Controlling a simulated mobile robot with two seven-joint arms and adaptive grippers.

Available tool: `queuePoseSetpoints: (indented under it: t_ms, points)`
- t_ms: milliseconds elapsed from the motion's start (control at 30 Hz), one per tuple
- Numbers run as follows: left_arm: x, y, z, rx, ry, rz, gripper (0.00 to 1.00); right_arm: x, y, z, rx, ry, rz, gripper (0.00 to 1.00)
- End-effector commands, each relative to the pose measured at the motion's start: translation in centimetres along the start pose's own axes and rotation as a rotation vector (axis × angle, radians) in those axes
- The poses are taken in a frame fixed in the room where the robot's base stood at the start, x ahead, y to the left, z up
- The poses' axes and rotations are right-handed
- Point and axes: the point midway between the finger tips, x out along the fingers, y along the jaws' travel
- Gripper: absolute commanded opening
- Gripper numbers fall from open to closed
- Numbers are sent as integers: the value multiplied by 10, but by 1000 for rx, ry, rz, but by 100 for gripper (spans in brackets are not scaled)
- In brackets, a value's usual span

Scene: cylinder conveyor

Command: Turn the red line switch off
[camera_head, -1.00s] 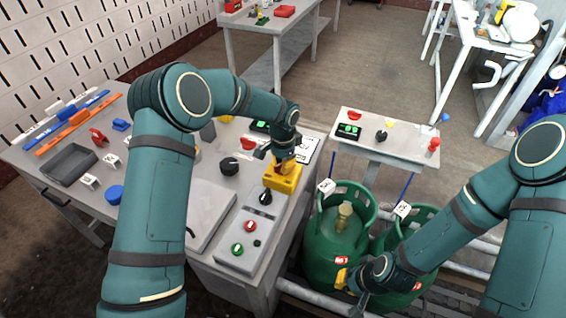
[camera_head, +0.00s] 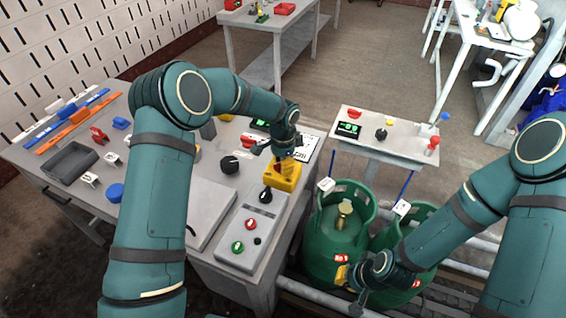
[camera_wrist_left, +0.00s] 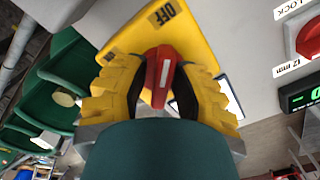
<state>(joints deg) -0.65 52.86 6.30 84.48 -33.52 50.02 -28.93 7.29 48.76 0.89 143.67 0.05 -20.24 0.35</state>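The red line switch is a red handle with a white stripe (camera_wrist_left: 163,78) on a yellow plate (camera_wrist_left: 196,40) marked OFF. In the head view its yellow base (camera_head: 284,181) sits near the right edge of the left table, and my gripper hides most of the handle. My left gripper (camera_head: 287,163) is over the switch. In the left wrist view its two yellow fingers (camera_wrist_left: 163,85) flank the red handle, with their tips closed against its sides. My right gripper (camera_head: 343,276) is low in front of the green gas cylinders; its finger opening is too small to judge.
A grey control box (camera_head: 236,252) with red and green buttons and a black knob (camera_head: 230,165) are close to the switch. Green cylinders (camera_head: 322,248) stand right of the table. A smaller control stand (camera_head: 405,143) is behind them.

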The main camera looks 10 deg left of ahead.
Motion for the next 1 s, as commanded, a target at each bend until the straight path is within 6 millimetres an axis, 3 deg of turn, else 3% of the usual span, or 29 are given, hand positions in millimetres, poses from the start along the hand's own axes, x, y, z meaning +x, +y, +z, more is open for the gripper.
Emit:
queuePoseSetpoints:
  t_ms: [467,1000]
  points:
    - [-11,-2,-1,-2,4,-4,44,0,0,0,0,0,0,0]
    - [-107,-1,0,-3,3,-4,44,0,0,0,0,0,0,0]
